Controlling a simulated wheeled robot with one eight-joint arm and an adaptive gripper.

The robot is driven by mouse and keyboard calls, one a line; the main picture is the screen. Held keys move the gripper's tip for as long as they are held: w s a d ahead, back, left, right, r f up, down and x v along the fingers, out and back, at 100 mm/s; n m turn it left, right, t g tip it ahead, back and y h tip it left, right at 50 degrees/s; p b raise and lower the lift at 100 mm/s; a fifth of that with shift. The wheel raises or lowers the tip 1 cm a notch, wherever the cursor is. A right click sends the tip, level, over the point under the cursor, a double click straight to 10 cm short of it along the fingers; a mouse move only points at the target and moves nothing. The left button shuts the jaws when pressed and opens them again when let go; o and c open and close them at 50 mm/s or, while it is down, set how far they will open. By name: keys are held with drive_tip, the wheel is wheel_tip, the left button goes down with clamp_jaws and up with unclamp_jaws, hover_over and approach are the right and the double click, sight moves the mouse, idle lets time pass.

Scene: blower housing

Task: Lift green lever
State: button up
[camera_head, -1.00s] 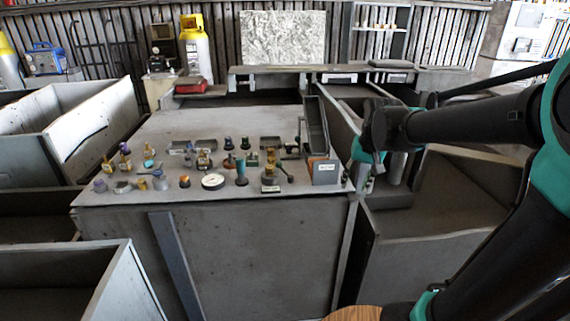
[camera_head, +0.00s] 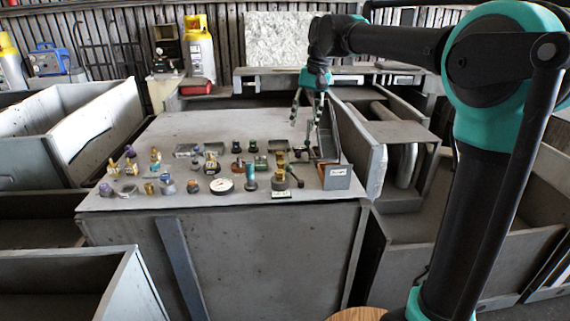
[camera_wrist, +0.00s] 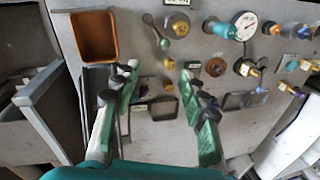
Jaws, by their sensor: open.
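A lever with a dark green handle shows in the wrist view (camera_wrist: 157,32), beside a round valve with a brass centre (camera_wrist: 178,26). In the head view the lever (camera_head: 295,176) is small and sits just right of the brass-topped valve (camera_head: 280,184), near the panel's front right. My gripper (camera_head: 301,125) is open and empty above the right part of the panel, behind the lever. In the wrist view my gripper's fingers (camera_wrist: 158,72) are spread apart, and the lever lies beyond the fingertips. Nothing is between the fingers at their height.
The panel (camera_head: 215,128) carries several knobs, valves and a white gauge (camera_head: 221,186) left of the lever. An open bin (camera_head: 336,177) stands right of the lever; its brown inside shows in the wrist view (camera_wrist: 95,37). The panel's back left is clear.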

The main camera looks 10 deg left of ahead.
approach(295, 176)
drive_tip(key=a+f, duration=0.1)
drive_tip(key=f, duration=0.1)
drive_tip(key=w+a+f, duration=0.1)
drive_tip(key=f, duration=0.1)
drive_tip(key=w+a+f, duration=0.1)
drive_tip(key=a+f, duration=0.1)
drive_tip(key=f, duration=0.1)
drive_tip(key=shift+w+f, duration=0.1)
drive_tip(key=shift+w, duration=0.15)
clamp_jaws()
idle(0.4)
